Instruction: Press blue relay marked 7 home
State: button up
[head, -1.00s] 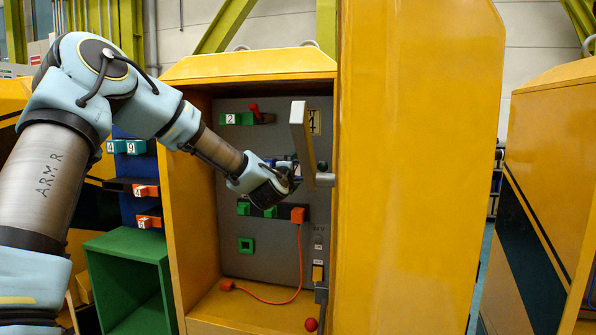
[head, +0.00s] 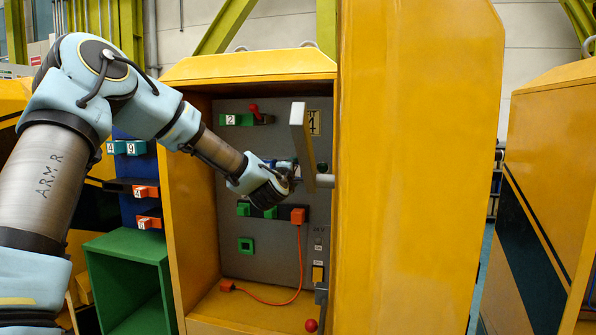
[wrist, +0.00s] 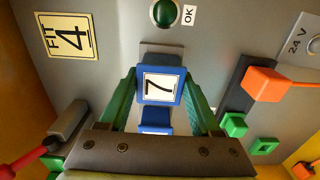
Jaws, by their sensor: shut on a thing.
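The blue relay marked 7 (wrist: 161,87) sits between the two green fingers of my gripper (wrist: 160,80) in the wrist view. My gripper is shut on it, one finger along each side. The relay's front face with the 7 is towards the wrist camera. A grey block (wrist: 161,52) shows just behind the relay against the panel; whether the relay is fully seated cannot be told. In the head view my gripper (head: 288,182) is inside the yellow cabinet, close to the grey back panel, and mostly hides the relay.
The sign "FIT 4" (wrist: 66,36) and a green lamp (wrist: 164,12) are on the panel. An orange plug (head: 298,215) with a cable and green blocks (head: 245,244) are below. The yellow door (head: 415,170) stands at right.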

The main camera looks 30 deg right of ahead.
jog(key=shift+w+d, duration=0.15)
jog(key=o, duration=1.5)
jog(key=b+v, duration=0.3)
jog(key=v, duration=0.8)
jog(key=s+a+f+m+g+y, duration=0.1)
jog(key=a+f+m+g+y, duration=0.6)
jog(key=a+f, duration=1.2)
jog(key=s+a+m+g+y, duration=0.1)
jog(key=s+a, duration=0.3)
jog(key=a, duration=0.3)
jog(key=s+a+f+m+g+y, duration=0.1)
jog(key=s+a+g+y, duration=0.1)
jog(key=s+a, duration=0.3)
jog(key=s+a+f+m+g+y, duration=0.1)
jog(key=s+a, duration=0.3)
jog(key=a, duration=0.5)
jog(key=shift+s+a+f+m+g+y+p, duration=0.15)
jog(key=shift+s+m+g+y+p, duration=0.15)
jog(key=shift+s+y+p, duration=0.15)
